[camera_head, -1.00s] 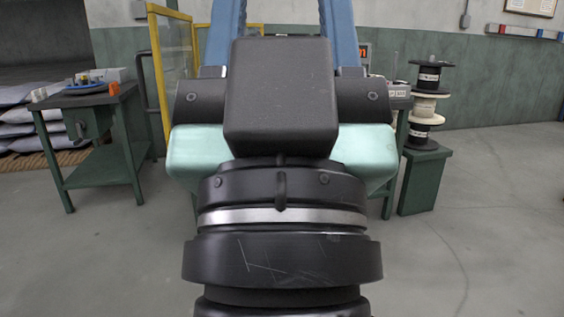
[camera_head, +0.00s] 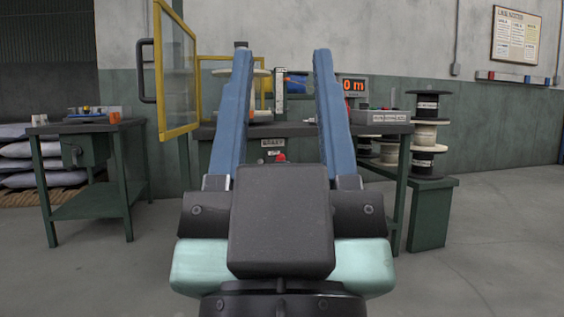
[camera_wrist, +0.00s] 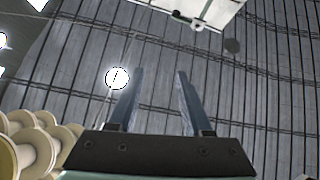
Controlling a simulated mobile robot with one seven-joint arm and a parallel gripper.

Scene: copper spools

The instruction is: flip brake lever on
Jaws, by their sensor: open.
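My gripper (camera_head: 282,54) is in the middle of the head view, its two blue fingers pointing up and spread wide apart with nothing between them. Behind the fingers stands a dark workbench (camera_head: 296,129). On its front, between the fingers, are a small label plate (camera_head: 273,142) and a small red part (camera_head: 281,157), which may be the brake lever; its position is too small to read. My gripper's body hides the area below. In the wrist view my gripper (camera_wrist: 159,72) is also open and empty, against the ceiling; no lever shows there.
A yellow-framed clear guard panel (camera_head: 177,75) stands open left of the bench. A red digital display (camera_head: 353,86) and grey box (camera_head: 380,117) are on the bench's right. Spools (camera_head: 424,133) stand on a green stand (camera_head: 430,215). A green side table (camera_head: 88,125) is at left.

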